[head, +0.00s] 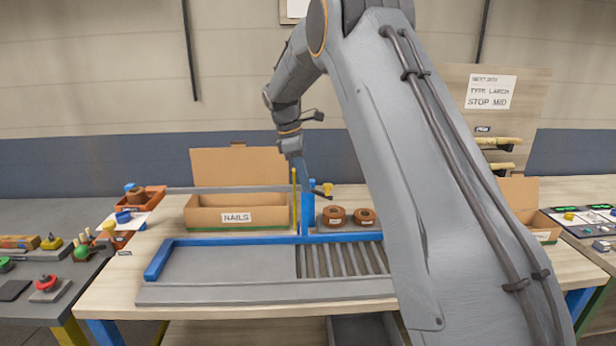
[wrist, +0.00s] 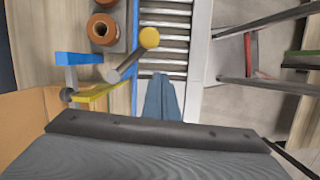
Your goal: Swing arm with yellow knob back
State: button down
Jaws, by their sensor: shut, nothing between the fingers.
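The yellow knob (head: 328,188) stands beside the blue post (head: 308,212) at the back rail of the conveyor. My gripper (head: 305,182) points down close to the post and knob in the head view. In the wrist view its shut, empty fingers (wrist: 160,82) lie just below the knob, with a visible gap between. Their height relative to the knob is unclear.
The conveyor has a flat grey plate (head: 220,266) on the left and rollers (head: 335,261) on the right. A nails box (head: 238,212) stands behind it on the left. Brown rings (head: 334,215) sit behind the rail, right of the post. My arm hides the conveyor's right part.

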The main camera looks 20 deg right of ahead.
jog(key=b+v, duration=0.4)
jog(key=v, duration=0.6)
jog(key=shift+s+a, duration=0.3)
jog(key=shift+s, duration=0.15)
jog(key=s+f+m+t+y+b, duration=0.1)
jog(key=s+f+m+b, duration=0.1)
jog(key=s+f+m, duration=0.5)
jog(key=s+f+m+t+y+b, duration=0.1)
jog(key=s+f+m, duration=0.6)
jog(key=s+f, duration=1.2)
jog(key=s+a+b, duration=0.1)
jog(key=s, duration=0.5)
jog(key=shift+y+b, duration=0.3)
jog(key=shift+b, duration=0.05)
jog(key=shift+a, duration=0.1)
